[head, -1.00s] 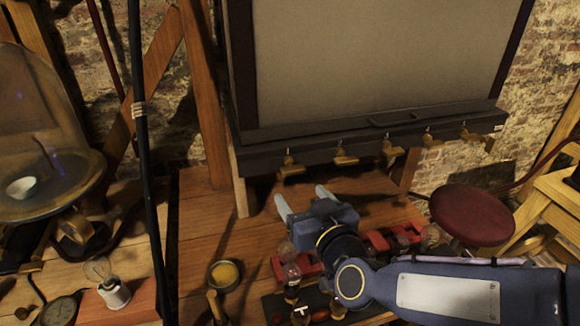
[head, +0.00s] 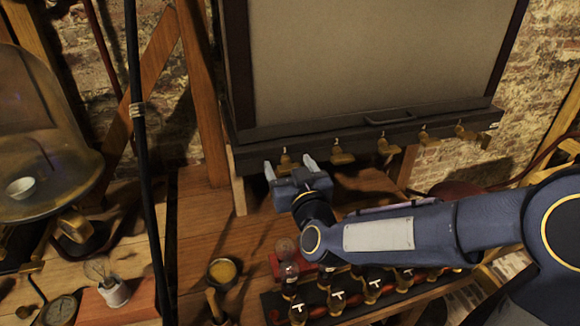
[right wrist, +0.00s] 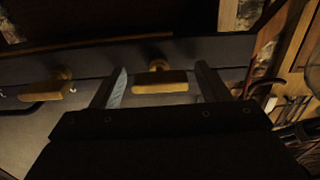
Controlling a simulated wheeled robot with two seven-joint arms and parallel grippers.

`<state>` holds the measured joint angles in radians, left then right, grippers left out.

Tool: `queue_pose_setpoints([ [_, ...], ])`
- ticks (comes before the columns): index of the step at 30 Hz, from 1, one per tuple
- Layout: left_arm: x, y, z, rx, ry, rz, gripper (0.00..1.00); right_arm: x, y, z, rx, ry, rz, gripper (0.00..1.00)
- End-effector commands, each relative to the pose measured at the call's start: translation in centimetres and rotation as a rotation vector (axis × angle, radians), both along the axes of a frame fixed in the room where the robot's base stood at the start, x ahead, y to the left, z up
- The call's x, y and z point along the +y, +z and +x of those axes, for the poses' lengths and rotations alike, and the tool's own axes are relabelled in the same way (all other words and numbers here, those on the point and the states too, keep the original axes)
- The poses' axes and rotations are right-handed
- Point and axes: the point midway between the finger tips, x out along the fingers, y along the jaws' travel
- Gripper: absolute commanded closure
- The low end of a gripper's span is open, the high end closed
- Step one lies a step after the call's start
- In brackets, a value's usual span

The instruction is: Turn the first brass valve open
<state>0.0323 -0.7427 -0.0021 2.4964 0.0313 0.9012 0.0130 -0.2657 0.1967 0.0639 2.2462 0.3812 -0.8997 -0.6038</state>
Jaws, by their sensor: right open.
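The leftmost brass valve (head: 287,163) hangs under the front edge of the dark panel, with a flat crosswise handle. My right gripper (head: 290,166) is open, with one pale finger on each side of this valve in the head view. The right wrist view also shows the valve's handle (right wrist: 160,82) between the two open fingers, with gaps on both sides. I cannot tell how deep the fingertips reach, and I see no contact. Further brass valves, such as the second (head: 340,157), line the same edge to the right. My left gripper is out of view.
A glass dome (head: 35,150) stands at the left. A dark upright pole (head: 145,190) is left of the panel's leg.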

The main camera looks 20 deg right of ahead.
Motion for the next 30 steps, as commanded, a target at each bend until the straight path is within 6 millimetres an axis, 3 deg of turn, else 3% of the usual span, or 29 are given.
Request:
queue_pose_setpoints([
  [3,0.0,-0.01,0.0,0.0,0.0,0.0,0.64,-0.02,-0.01,-0.02,0.0,0.0,0.0,0.31],
  [13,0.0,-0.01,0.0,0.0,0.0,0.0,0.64,-0.02,-0.01,-0.04,0.0,0.0,0.0,0.74],
  [22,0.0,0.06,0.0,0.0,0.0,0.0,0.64,0.01,0.01,-0.05,-0.001,0.0,-0.031,0.76],
  [30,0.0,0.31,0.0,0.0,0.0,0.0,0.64,0.06,0.06,-0.05,-0.006,0.0,-0.185,0.76],
])
